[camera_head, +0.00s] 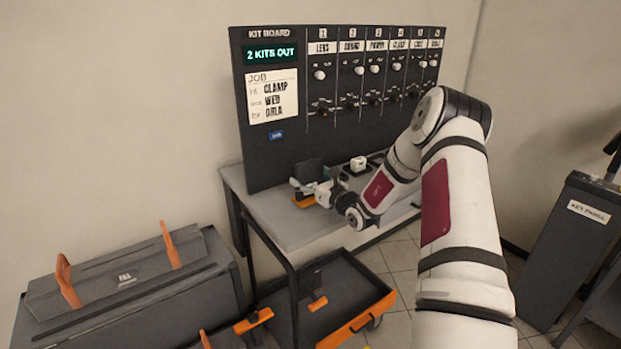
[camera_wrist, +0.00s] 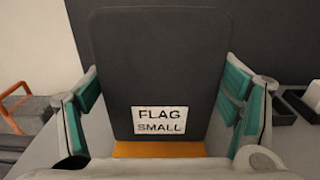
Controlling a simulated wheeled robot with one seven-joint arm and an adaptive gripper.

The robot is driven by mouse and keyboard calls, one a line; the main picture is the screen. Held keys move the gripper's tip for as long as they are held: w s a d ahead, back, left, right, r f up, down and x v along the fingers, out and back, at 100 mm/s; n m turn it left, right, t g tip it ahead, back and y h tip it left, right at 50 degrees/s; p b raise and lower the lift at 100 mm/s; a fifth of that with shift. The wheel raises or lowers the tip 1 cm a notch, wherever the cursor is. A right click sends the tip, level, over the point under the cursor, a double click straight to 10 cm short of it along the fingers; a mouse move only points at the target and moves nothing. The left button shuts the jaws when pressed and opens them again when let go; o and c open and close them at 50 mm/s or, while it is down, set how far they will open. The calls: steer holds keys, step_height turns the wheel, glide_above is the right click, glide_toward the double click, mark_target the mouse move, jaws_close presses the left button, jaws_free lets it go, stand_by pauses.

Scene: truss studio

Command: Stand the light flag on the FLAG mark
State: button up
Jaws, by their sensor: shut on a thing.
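The light flag, a dark upright panel (camera_wrist: 155,60) on an orange base (camera_wrist: 158,149), faces the wrist camera with a label reading FLAG SMALL. My gripper (camera_wrist: 162,88) has its teal-padded fingers on both sides of the panel and is shut on it. In the head view, the flag (camera_head: 309,171) is upright at the left part of the grey table, low over or on its top; I cannot tell whether the base touches. My gripper (camera_head: 311,187) partly covers it there. I cannot make out a FLAG mark in either view.
The kit board (camera_head: 290,155) rises behind the grey table (camera_head: 276,222). A small white block on a dark base (camera_head: 358,163) stands to the flag's right. A dark case with orange handles (camera_head: 110,285) stands at left.

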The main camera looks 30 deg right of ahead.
steer(key=shift+f, duration=0.25)
steer(key=o, duration=1.2)
steer(key=shift+r, duration=0.15)
